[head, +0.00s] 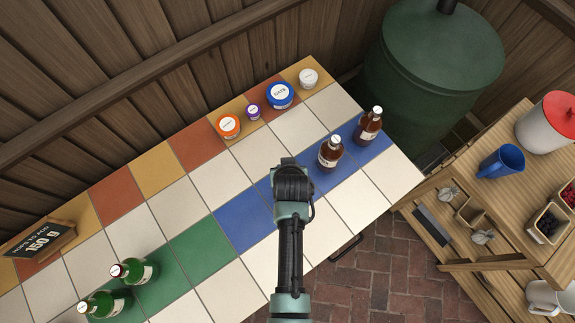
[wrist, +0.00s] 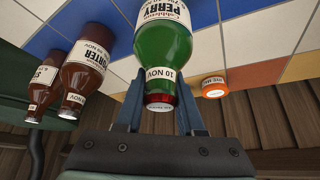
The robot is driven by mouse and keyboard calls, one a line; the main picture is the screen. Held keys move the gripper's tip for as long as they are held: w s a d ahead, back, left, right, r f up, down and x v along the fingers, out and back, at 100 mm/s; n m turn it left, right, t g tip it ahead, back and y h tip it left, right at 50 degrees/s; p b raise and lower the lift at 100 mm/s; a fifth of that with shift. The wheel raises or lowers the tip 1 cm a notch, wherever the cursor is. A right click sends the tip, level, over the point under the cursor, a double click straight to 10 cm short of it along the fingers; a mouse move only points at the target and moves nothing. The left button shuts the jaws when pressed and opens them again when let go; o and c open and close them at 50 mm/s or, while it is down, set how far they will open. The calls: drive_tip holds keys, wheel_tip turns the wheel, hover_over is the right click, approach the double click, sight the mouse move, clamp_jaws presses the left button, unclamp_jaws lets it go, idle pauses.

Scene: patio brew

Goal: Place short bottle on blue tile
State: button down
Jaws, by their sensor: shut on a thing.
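My gripper (wrist: 160,112) is shut on a green bottle (wrist: 165,45) with a white "Perry" label and red cap. In the head view my gripper (head: 292,172) is over the row of blue tiles (head: 240,222), and my arm hides the held bottle. I cannot tell whether the bottle touches the tile. Two brown bottles stand on the blue tiles right of my gripper: a shorter one (head: 330,154) and a taller one (head: 369,128). They show at left in the wrist view (wrist: 83,72). Two green bottles, one red-capped (head: 136,271) and one beside it (head: 106,303), stand on green tiles at lower left.
Along the table's back edge stand an orange-lidded jar (head: 228,126), a small purple jar (head: 253,112), a blue jar (head: 279,95) and a white jar (head: 308,78). A chalkboard sign (head: 40,240) is far left. A green barrel (head: 435,65) and a wooden shelf (head: 500,225) are at right.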

drive_tip(key=shift+w, duration=0.15)
drive_tip(key=shift+f, duration=0.1)
drive_tip(key=c, duration=0.5)
unclamp_jaws()
